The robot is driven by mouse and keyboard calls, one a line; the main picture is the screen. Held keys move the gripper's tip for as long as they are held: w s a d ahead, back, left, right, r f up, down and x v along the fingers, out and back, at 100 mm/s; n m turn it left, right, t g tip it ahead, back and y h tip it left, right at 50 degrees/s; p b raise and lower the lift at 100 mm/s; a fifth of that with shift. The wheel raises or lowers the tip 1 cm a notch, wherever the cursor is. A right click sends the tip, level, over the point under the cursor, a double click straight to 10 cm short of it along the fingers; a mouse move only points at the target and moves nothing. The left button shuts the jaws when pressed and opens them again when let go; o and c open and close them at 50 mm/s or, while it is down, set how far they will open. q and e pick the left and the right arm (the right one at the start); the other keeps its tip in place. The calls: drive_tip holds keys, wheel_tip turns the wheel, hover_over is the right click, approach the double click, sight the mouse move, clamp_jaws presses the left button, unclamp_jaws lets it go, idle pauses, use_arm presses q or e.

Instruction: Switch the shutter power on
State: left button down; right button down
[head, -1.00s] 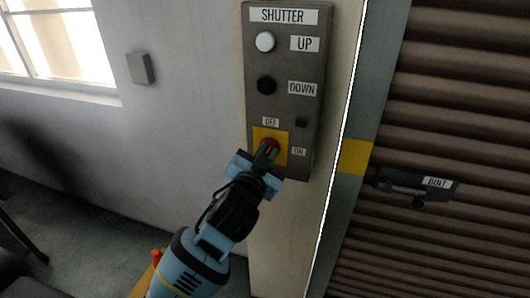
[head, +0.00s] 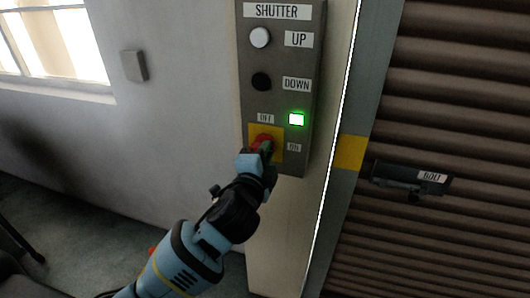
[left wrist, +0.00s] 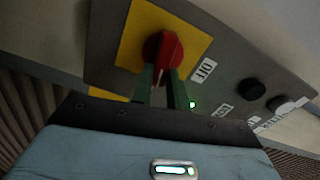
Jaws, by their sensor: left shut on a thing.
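The shutter control panel (head: 295,60) is mounted on a pale post. It carries a white UP button (head: 260,37) and a black DOWN button (head: 261,82). A red rotary switch (head: 264,141) sits on a yellow plate (head: 279,156) low on the panel, between the OFF and ON labels. An indicator lamp (head: 297,119) is lit green. My left gripper (head: 265,149) is shut on the red switch, which also shows in the left wrist view (left wrist: 164,48) between the green fingertips (left wrist: 162,80). My right gripper is out of view.
A ribbed brown shutter (head: 460,90) with a BOLT latch (head: 410,182) stands to the right. A small grey wall box (head: 134,66) and a window (head: 50,35) are at the left. The wall between box and panel is clear.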

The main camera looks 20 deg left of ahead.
use_arm(q)
drive_tip(key=shift+f+m, duration=0.1)
drive_tip(key=shift+m, duration=1.1)
drive_tip(key=c, duration=1.4)
unclamp_jaws()
drive_tip(key=shift+o, duration=0.2)
drive_tip(key=s, duration=0.8)
drive_tip(key=shift+w+a, duration=0.1)
